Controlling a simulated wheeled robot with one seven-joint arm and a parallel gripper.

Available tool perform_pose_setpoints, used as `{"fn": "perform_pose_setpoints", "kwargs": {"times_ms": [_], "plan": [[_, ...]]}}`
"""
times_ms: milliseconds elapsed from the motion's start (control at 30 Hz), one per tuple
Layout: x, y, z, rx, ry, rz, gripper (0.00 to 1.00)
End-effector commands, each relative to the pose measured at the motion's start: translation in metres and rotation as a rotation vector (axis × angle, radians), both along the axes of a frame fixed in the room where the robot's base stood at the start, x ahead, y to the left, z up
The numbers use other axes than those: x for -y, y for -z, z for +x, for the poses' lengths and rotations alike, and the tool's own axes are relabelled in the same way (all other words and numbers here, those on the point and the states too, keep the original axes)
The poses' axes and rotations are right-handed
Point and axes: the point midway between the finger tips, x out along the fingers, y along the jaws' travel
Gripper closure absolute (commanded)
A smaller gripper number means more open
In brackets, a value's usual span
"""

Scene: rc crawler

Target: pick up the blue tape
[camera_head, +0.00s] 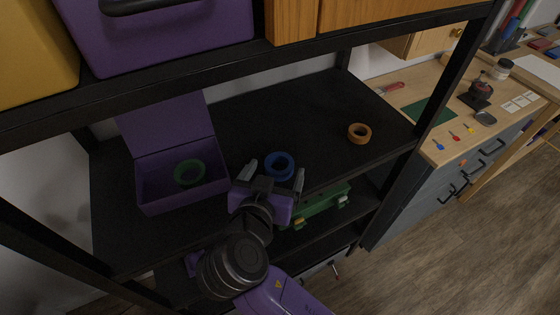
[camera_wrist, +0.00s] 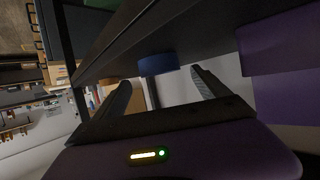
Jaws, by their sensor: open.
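The blue tape (camera_head: 280,167) is a roll lying on the black shelf (camera_head: 310,112), between the purple box and the orange tape. My gripper (camera_head: 275,172) is open at the shelf's front edge, with its two fingers on either side of the blue tape in the head view. In the wrist view the blue tape (camera_wrist: 158,65) shows ahead, between and beyond the fingertips of my gripper (camera_wrist: 162,78). I cannot tell whether the fingers touch it. The lower front of the tape is partly hidden by my gripper in the head view.
An open purple box (camera_head: 160,178) with a green tape (camera_head: 189,172) inside stands left on the shelf. An orange tape (camera_head: 359,133) lies to the right. An upper shelf (camera_head: 200,75) with bins hangs above, and a black post (camera_head: 445,85) bounds the right. The shelf's back middle is clear.

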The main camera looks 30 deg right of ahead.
Motion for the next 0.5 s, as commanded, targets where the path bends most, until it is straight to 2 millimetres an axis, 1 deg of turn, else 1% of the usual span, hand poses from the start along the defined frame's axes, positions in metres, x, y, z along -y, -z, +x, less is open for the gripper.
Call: {"fn": "perform_pose_setpoints", "kwargs": {"times_ms": [300, 500], "plan": [[0.025, 0.015, 0.030, -0.002, 0.001, 0.000, 0.15], [0.028, 0.019, 0.035, -0.001, -0.001, 0.000, 0.15]]}}
